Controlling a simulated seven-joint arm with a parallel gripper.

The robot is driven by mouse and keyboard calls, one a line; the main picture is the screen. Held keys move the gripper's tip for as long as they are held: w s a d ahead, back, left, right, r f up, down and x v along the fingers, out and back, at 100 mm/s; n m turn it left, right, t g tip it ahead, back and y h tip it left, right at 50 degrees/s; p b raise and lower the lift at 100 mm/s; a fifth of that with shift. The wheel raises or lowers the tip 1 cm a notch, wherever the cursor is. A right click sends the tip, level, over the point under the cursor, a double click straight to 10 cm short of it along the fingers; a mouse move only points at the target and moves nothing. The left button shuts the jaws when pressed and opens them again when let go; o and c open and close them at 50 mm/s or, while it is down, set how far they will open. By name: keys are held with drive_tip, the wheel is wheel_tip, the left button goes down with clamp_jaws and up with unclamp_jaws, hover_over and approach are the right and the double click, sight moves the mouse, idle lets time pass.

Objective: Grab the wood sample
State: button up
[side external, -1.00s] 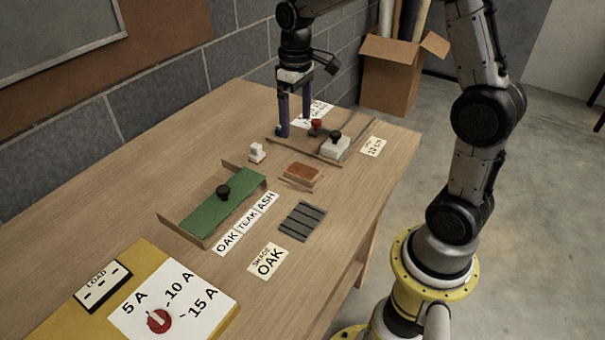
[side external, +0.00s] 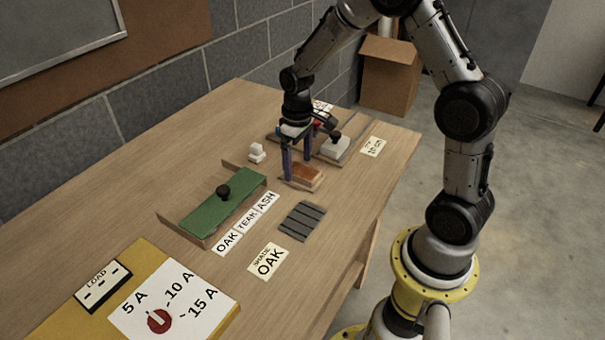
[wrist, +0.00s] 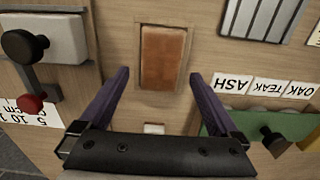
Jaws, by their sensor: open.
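The wood sample looks to be the reddish-brown block (side external: 305,174) on a thin wooden base on the table. In the wrist view the block (wrist: 163,55) lies upright in the picture, ahead of and between the fingers. My gripper (side external: 297,170) is open and empty, with its two purple fingers pointing down beside the block's far left end in the side view. In the wrist view my gripper (wrist: 160,76) has a finger on each side, both apart from the block. The exact height of the fingertips above the table is hard to tell.
A green sliding cover (side external: 222,205) with a black knob and OAK, TEAK, ASH labels (side external: 246,223) lies to the left. A grey slatted pad (side external: 303,221) and SHADE OAK card (side external: 268,261) are in front. A white block with black knob (side external: 335,146) stands behind right; a small white piece (side external: 257,152) is left.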

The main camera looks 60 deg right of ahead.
drive_tip(key=shift+f, duration=0.7)
drive_tip(key=c, duration=1.5)
drive_tip(key=shift+o, duration=0.2)
drive_tip(key=shift+r, duration=0.15)
